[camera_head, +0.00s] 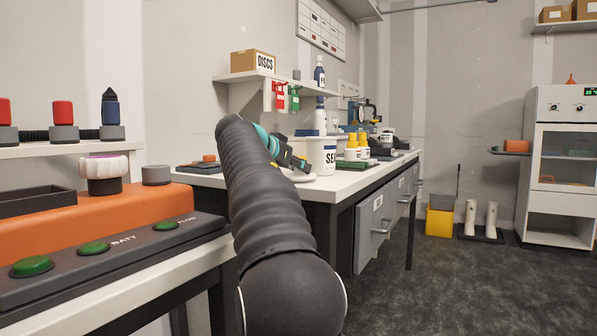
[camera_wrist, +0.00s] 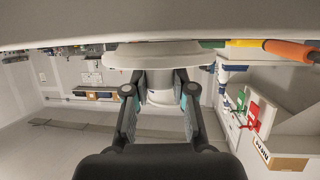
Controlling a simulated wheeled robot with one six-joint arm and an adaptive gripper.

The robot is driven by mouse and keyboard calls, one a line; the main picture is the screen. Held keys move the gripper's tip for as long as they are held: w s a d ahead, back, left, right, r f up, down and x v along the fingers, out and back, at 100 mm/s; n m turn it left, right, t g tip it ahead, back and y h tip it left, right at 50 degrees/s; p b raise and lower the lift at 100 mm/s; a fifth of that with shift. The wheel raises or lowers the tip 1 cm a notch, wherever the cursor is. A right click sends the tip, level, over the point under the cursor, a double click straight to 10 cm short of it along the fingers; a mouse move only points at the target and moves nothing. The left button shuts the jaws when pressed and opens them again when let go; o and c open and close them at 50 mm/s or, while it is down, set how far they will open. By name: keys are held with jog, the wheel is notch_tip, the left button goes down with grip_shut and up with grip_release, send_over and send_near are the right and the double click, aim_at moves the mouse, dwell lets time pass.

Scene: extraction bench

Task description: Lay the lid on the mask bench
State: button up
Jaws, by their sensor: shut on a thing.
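My gripper (camera_wrist: 160,88) is shut on the lid (camera_wrist: 125,60), a white disc that the wrist view shows beyond the fingertips. In the head view, the lid (camera_head: 299,178) is a pale disc just under my gripper (camera_head: 297,163), low over the white top of the mask bench (camera_head: 352,181). I cannot tell whether the lid touches the bench top. A white jar (camera_head: 325,160) with dark lettering starting "SE" stands close behind and right of my gripper. My arm hides part of the bench top.
Yellow-capped bottles (camera_head: 357,152) stand right of the jar. A dark tray (camera_head: 200,168) lies on the bench left of my arm. A shelf (camera_head: 245,77) with a "DISCS" box (camera_head: 253,61) hangs above. An orange station (camera_head: 120,222) stands at the near left.

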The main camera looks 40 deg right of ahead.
jog(key=shift+f, duration=0.15)
jog(key=o, duration=0.9)
jog(key=shift+o, duration=0.2)
jog(key=shift+r, duration=0.3)
jog(key=v, duration=1.2)
jog(key=shift+p, duration=0.4)
jog(key=shift+s+f, duration=0.1)
